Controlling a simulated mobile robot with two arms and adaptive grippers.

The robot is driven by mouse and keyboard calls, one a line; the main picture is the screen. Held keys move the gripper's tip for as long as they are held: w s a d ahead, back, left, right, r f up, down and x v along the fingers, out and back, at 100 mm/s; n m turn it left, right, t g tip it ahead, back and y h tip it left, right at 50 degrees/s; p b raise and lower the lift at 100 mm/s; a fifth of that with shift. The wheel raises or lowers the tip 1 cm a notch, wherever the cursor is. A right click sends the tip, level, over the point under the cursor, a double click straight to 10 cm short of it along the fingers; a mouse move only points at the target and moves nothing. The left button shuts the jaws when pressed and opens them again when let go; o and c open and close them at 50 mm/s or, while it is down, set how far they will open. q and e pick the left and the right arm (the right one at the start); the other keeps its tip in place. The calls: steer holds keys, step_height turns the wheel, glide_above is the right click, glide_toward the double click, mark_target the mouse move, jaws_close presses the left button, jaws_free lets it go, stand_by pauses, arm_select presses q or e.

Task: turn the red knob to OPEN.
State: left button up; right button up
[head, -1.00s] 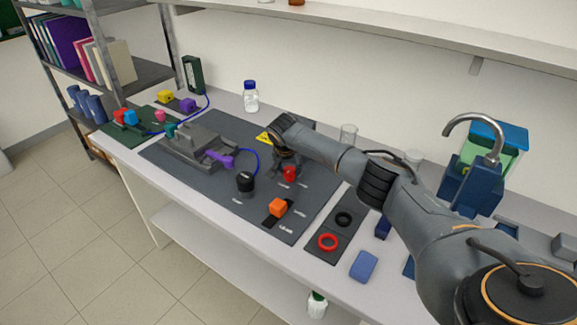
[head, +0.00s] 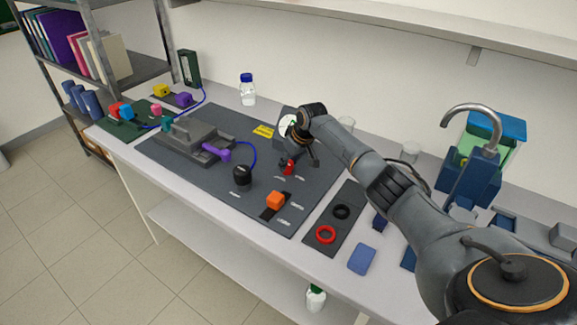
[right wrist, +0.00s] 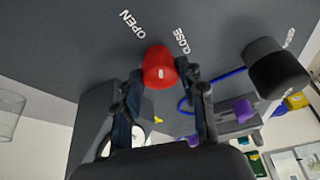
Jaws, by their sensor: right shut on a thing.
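The red knob (head: 288,168) stands on the dark grey panel (head: 215,180), in front of a round gauge (head: 287,124). It also shows in the right wrist view (right wrist: 158,72), with a small white mark on its side. The word OPEN (right wrist: 132,23) is on its left there and CLOSE (right wrist: 182,41) on its right. I cannot tell for sure which word the knob points at. My right gripper (right wrist: 162,78) is shut on the knob, one finger on each side. The arm partly covers it in the head view. My left gripper is out of view.
A black knob (head: 242,175) and an orange knob (head: 276,201) stand on the same panel. A grey clamp block with a purple lever (head: 216,152) is at the left. Red and black rings (head: 326,234) lie on a mat at the right. A glass beaker (head: 346,124) stands behind the arm.

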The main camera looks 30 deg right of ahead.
steer(key=n+b, duration=0.1)
steer(key=n+y+b, duration=0.1)
steer(key=n+b, duration=0.1)
steer(key=shift+w+d+f, duration=0.1)
steer(key=shift+d+f, duration=0.05)
steer(key=shift+f, duration=0.05)
steer(key=shift+r+n+g+y+b, duration=0.15)
steer(key=shift+n+g+y+b, duration=0.3)
steer(key=shift+n+b, duration=0.75)
steer(key=o, duration=1.1)
steer(key=shift+o, duration=0.2)
steer(key=v, duration=1.2)
steer(key=shift+w, duration=0.1)
